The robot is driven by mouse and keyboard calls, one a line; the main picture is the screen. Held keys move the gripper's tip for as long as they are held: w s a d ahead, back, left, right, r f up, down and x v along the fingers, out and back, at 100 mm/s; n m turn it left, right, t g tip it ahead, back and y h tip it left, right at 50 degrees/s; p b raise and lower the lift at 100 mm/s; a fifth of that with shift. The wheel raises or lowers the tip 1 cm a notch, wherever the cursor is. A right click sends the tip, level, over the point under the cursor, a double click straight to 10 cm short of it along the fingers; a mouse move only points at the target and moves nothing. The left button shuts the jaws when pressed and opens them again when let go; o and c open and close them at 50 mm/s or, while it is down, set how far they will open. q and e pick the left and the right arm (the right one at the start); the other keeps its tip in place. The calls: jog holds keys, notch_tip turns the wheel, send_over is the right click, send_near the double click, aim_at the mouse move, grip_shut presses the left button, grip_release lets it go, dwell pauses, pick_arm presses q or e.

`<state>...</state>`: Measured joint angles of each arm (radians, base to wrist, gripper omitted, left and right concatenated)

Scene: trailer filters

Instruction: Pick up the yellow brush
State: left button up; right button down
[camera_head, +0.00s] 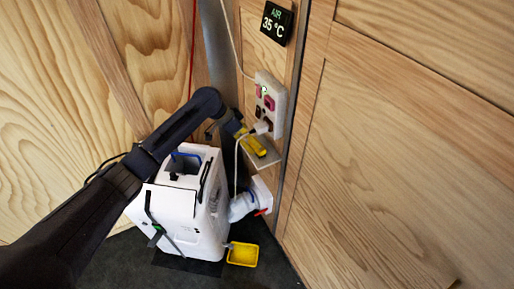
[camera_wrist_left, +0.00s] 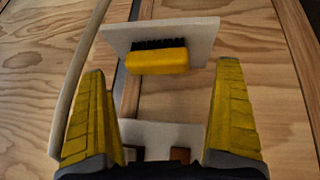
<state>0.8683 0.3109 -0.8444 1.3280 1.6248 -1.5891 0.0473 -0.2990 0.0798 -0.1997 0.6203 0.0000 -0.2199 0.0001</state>
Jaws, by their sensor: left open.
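The yellow brush (camera_wrist_left: 157,61) shows in the left wrist view with its yellow body towards me and dark bristles along its far side. It sits on a small pale shelf (camera_wrist_left: 190,32). My left gripper (camera_wrist_left: 162,72) is open, with one yellow finger on each side of the view. The brush lies ahead, between the lines of the fingertips, with a visible sideways gap to each. In the head view my left gripper (camera_head: 246,137) is at the small shelf (camera_head: 264,162) on the wall. Yellow finger and brush are hard to separate there. My right gripper is not in view.
A white outlet box (camera_head: 270,103) with a plug and cable is fixed just above the shelf. A white machine (camera_head: 187,208) with a side pipe stands below my arm. A yellow tray (camera_head: 243,254) lies on the dark floor. Wooden walls close in on both sides.

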aim_at(260, 154)
pick_arm(q)
jog(key=shift+d+x, duration=0.2)
jog(key=shift+x, duration=1.7)
jog(key=shift+d+f, duration=0.35)
jog(key=shift+f, duration=0.2)
jog(key=shift+c, duration=0.2)
jog(key=c, duration=1.1)
